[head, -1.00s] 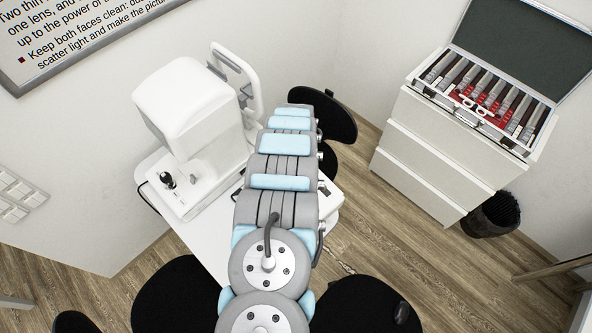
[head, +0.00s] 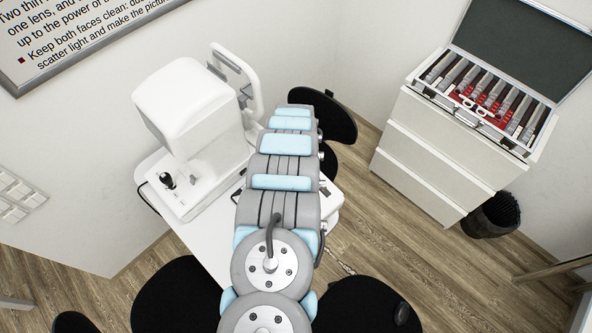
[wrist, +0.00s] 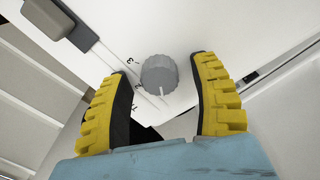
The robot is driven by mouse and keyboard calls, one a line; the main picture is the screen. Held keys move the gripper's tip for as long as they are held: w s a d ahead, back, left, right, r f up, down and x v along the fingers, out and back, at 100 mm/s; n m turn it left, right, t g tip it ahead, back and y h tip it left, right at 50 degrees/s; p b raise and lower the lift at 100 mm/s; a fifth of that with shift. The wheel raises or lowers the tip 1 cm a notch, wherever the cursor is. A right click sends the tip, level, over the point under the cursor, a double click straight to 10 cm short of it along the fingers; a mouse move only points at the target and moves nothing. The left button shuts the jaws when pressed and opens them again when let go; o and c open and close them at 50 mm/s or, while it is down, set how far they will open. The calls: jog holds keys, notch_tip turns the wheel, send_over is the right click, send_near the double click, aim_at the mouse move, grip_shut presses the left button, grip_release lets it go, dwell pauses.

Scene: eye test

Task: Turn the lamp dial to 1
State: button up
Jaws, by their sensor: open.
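The grey ribbed lamp dial (wrist: 158,74) is on a white panel in the wrist view, with small dark numbers beside it on its left. A 3 and a 2 seem to show there; the rest are too small or covered to read. A pale mark on the dial points toward the bottom of the picture. My gripper (wrist: 165,68) is open, its yellow-and-black fingers on either side of the dial with gaps to both. In the head view my arm hides the dial and the gripper.
A grey slider knob (wrist: 84,37) on a slotted track lies up and left of the dial. In the head view a white eye instrument (head: 188,112) stands on the white table (head: 205,240). Black stools (head: 178,295) stand around it. A lens case (head: 510,50) tops the drawers at right.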

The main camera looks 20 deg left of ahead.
jog(key=shift+r, duration=0.15)
notch_tip(320, 180, up, 12)
dwell(0.8)
